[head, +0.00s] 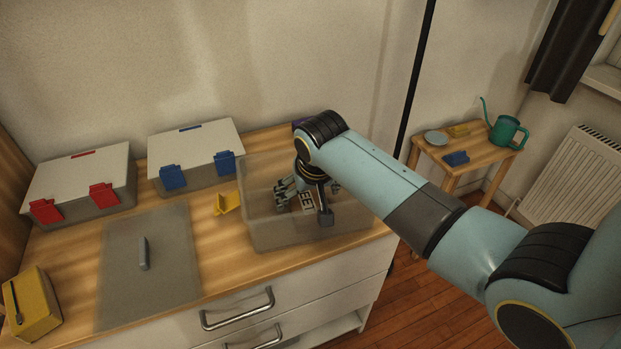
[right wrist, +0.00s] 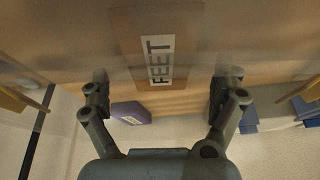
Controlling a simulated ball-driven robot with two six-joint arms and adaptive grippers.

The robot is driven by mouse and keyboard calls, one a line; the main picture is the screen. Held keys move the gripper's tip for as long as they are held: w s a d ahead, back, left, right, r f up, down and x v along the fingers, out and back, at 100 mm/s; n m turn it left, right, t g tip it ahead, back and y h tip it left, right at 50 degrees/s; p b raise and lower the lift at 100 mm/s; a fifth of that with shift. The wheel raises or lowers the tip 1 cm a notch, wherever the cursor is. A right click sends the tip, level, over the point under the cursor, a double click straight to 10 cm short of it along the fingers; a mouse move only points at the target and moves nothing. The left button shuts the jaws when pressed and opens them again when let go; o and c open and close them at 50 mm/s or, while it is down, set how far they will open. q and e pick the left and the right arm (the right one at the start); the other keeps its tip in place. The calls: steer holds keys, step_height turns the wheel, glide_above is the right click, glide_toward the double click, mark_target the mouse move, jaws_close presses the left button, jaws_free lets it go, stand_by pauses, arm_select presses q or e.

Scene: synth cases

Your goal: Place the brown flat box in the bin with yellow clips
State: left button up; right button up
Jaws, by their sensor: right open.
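The brown flat box (right wrist: 126,42) has a white label reading "FEET". In the head view its label (head: 307,200) shows inside the clear open bin (head: 272,240), and my right gripper hides much of the box. A yellow clip (head: 228,203) shows at the bin's left side. My right gripper (head: 305,205) reaches down into the bin, open. In the right wrist view the fingers (right wrist: 160,82) stand wide apart on either side of the box, with gaps and nothing gripped. My left gripper is not in view.
Lidded bins with red clips (head: 104,196) and blue clips (head: 173,177) stand at the back. A grey sheet (head: 170,285) with a grey bar lies in front. A yellow box (head: 35,305) is at left. A purple labelled item (right wrist: 131,112) is behind the bin. A side table (head: 470,152) stands right.

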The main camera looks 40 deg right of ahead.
steer(key=v, duration=0.9)
steer(key=shift+f, duration=0.1)
steer(key=s+a+r+n, duration=0.1)
steer(key=s+r+n, duration=0.2)
steer(key=s, duration=0.8)
steer(key=s+a+r+n, duration=0.15)
steer(key=s+r, duration=0.25)
steer(key=s, duration=0.7)
step_height(320, 180, down, 34)
steer(key=s+d+g+b, duration=0.1)
steer(key=d+g+b, duration=0.15)
steer(key=b, duration=0.55)
steer(key=s+f+b, duration=0.3)
steer(key=s+f, duration=0.6)
steer(key=f, duration=0.3)
steer(key=s+d+f+b, duration=0.1)
steer(key=s+f+b, duration=0.3)
steer(key=s+f, duration=0.6)
step_height(320, 180, down, 3)
steer(key=shift+s+d+f+g+y, duration=0.1)
steer(key=shift+s+d+g+y, duration=0.05)
steer(key=shift+d+g+y, duration=0.25)
